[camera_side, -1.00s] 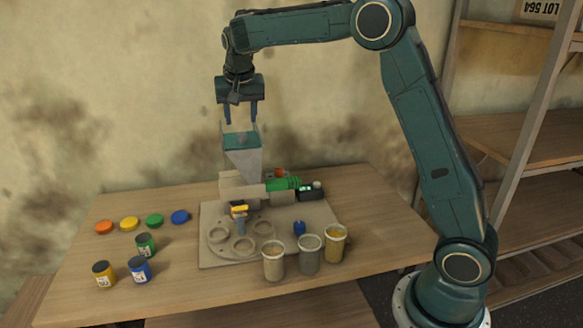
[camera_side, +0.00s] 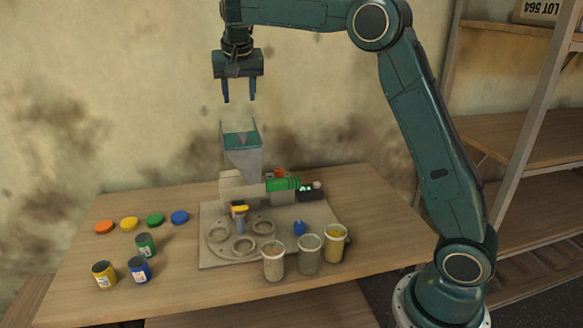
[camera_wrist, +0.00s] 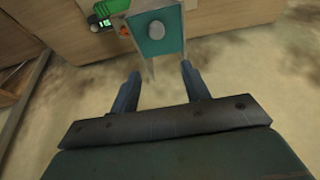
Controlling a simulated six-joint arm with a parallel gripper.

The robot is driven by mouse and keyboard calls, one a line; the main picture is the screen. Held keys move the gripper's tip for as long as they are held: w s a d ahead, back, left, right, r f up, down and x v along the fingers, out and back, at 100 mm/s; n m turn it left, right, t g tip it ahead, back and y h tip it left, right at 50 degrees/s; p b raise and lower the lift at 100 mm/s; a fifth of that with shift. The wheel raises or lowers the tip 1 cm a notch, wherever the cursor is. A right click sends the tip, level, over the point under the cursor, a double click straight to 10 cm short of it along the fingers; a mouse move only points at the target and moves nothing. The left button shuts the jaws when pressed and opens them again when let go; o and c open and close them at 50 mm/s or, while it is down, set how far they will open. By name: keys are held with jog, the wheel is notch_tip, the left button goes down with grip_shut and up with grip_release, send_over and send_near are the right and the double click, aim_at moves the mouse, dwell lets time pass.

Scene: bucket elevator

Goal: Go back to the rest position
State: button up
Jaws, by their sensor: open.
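My gripper (camera_side: 239,98) is open and empty, with its fingers pointing down. It hangs in the air above the machine's hopper (camera_side: 242,150), clear of it. In the wrist view my two fingertips (camera_wrist: 158,78) are spread apart with nothing between them. The hopper's teal top (camera_wrist: 156,35) shows beyond them with a pale round spot on it.
The machine's base plate (camera_side: 215,262) carries a round holder, a green motor (camera_side: 283,184) and a blue knob (camera_side: 299,228). Three filled cups (camera_side: 309,254) stand at its front. Jars (camera_side: 139,270) and coloured lids (camera_side: 129,223) sit at left. A shelf (camera_side: 530,150) stands at right.

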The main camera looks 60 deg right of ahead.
jog(key=s+a+r+n+t+y, duration=0.1)
jog(key=s+a+r+n, duration=0.15)
jog(key=s, duration=0.65)
jog(key=s+a+r+n+t, duration=0.1)
jog(key=s+a+n, duration=0.15)
jog(key=s, duration=0.65)
jog(key=s+a+f+n+y, duration=0.1)
jog(key=s+a+f+n, duration=0.1)
jog(key=s, duration=0.7)
jog(key=s+a+f+n+y, duration=0.1)
jog(key=s+a+f+n, duration=0.1)
jog(key=s+a+f, duration=0.3)
jog(key=s+f, duration=0.2)
jog(key=s, duration=0.2)
jog(key=shift+s+f, duration=0.25)
jog(key=shift+f, duration=0.05)
